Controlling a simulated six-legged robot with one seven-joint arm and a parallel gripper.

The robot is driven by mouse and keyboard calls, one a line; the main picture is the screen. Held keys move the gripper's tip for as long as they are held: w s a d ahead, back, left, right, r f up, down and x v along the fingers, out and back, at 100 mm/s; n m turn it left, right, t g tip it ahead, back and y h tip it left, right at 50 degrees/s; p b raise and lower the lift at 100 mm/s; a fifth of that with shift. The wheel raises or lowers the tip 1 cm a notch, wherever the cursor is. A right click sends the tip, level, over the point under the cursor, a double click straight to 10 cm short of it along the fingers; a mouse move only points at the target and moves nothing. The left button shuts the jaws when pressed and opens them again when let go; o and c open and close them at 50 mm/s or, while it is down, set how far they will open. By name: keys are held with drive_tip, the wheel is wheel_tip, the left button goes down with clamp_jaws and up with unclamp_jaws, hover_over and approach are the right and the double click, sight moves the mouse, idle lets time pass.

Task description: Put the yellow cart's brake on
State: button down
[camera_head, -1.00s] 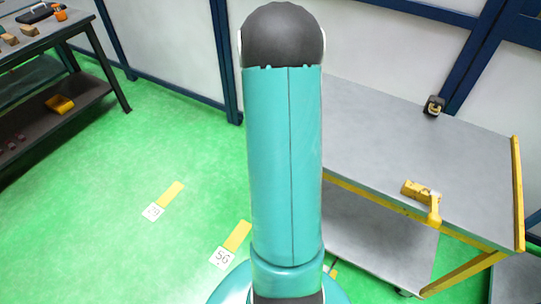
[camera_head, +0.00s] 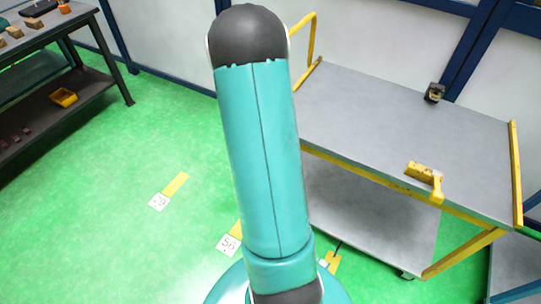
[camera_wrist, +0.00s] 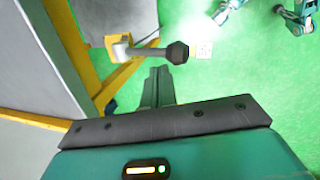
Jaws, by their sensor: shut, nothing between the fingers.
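The yellow cart (camera_head: 400,115) stands at the right in the head view, with a grey top, a lower shelf and yellow rails. A yellow block with a short bent handle (camera_head: 425,180) sits at its near edge. My gripper is hidden in the head view.
A dark workbench (camera_head: 50,40) with small items stands at the far left. A small dark device (camera_head: 434,92) sits at the cart top's back edge. Green floor (camera_head: 120,150) with numbered cards is open between bench and cart.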

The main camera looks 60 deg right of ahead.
drive_tip(key=shift+s+a+f, duration=0.1)
drive_tip(key=shift+a+f, duration=0.7)
drive_tip(key=shift+f, duration=0.25)
drive_tip(key=shift+s+a+f, duration=0.1)
drive_tip(key=shift+a+f, duration=0.7)
drive_tip(key=shift+f, duration=0.2)
drive_tip(key=shift+a, duration=0.1)
drive_tip(key=a+r, duration=0.7)
drive_tip(key=r, duration=0.3)
drive_tip(key=shift+w, duration=0.45)
drive_tip(key=shift+r, duration=0.1)
